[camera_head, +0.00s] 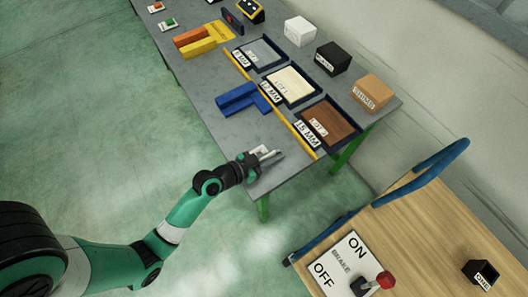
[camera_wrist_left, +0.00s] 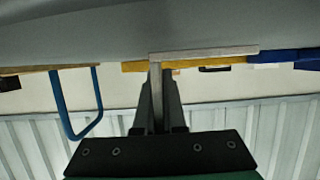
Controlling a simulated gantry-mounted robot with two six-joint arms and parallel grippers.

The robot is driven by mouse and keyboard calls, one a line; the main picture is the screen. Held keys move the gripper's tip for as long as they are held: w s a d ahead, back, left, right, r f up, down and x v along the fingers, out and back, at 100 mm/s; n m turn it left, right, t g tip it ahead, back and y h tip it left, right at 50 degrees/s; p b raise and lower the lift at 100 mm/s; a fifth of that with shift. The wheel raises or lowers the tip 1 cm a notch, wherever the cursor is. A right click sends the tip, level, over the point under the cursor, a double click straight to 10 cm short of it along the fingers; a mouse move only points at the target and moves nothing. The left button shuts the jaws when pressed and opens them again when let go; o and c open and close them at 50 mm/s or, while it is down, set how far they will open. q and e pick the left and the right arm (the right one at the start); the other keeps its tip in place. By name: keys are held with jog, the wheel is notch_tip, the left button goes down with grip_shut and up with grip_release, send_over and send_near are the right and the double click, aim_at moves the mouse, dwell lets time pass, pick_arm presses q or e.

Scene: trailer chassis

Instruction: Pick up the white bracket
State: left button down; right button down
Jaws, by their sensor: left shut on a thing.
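The white bracket (camera_head: 271,156) is a pale L-shaped piece at the near corner of the grey table (camera_head: 222,92). My left gripper (camera_head: 259,160) is shut on it, reaching in from the left. In the left wrist view, the fingers (camera_wrist_left: 158,98) clasp one leg of the bracket (camera_wrist_left: 205,53), and its other leg extends to the right along the table surface. I cannot tell whether the bracket touches the table. My right gripper is not in view.
Blue brackets (camera_head: 242,99) and yellow-orange brackets (camera_head: 198,41) lie further along the table. Trays with labels, including a brown one (camera_head: 328,122), line the far side, beside several boxes. A wooden cart (camera_head: 420,225) with a blue handle and a brake lever stands at the right.

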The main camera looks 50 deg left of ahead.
pick_arm(q)
jog(key=shift+r, duration=0.15)
dwell(0.6)
jog(key=shift+r, duration=0.3)
notch_tip(320, 180, up, 3)
jog(key=shift+f+p, duration=0.2)
jog(key=shift+p, duration=0.8)
jog(key=s+d+r+p, duration=0.6)
jog(key=s+d+r, duration=0.3)
jog(key=s, duration=0.1)
jog(key=shift+s+r+p, duration=0.3)
jog(key=shift+s+p, duration=0.05)
jog(key=shift+p, duration=0.05)
